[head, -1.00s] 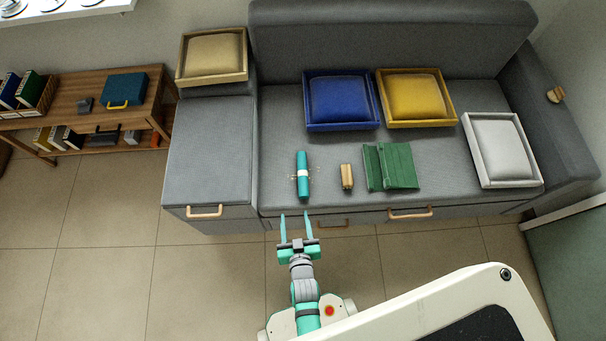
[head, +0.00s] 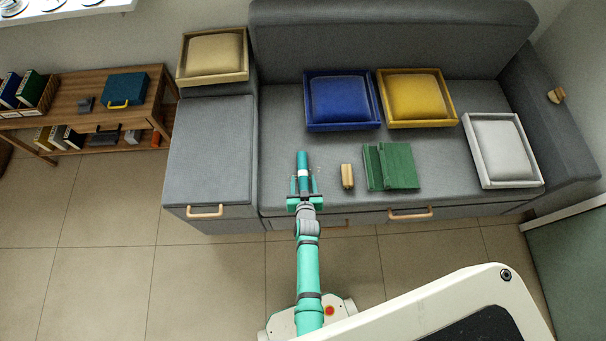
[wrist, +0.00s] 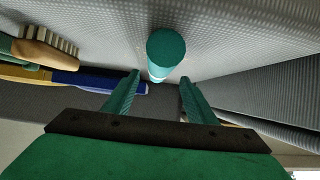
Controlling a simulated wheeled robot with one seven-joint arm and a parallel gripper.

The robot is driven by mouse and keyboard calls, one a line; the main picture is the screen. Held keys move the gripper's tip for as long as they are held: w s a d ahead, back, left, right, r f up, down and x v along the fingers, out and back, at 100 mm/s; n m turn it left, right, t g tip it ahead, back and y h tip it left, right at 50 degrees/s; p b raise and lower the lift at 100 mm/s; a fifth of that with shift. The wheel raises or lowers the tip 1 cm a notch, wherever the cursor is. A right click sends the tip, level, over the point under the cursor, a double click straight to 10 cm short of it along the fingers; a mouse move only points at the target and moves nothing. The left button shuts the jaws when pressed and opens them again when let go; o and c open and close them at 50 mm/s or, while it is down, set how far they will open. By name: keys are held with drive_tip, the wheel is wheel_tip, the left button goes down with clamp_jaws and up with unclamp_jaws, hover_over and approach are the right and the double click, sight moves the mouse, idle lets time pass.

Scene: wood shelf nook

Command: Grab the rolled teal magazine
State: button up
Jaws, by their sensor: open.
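The rolled teal magazine (head: 302,160) lies on the front left of the grey sofa seat, its length running from front to back. A pale band crosses its middle. My gripper (head: 303,181) is open at its front part, with one finger on each side of the roll. In the wrist view, the teal round end of the roll (wrist: 166,46) shows just past the fingers and centred between them. The open gripper also shows there (wrist: 160,77), with gaps on both sides and no contact visible.
A wooden brush (head: 347,176) lies just right of the roll, and a green folded item (head: 398,166) lies beyond it. Blue (head: 341,101), yellow (head: 416,97) and white (head: 502,148) cushion trays stand farther back and right. The seat left of the roll is clear.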

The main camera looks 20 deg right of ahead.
sight(303, 176)
drive_tip(key=shift+x, duration=2.75)
drive_tip(key=shift+d, duration=0.15)
drive_tip(key=c, duration=1.2)
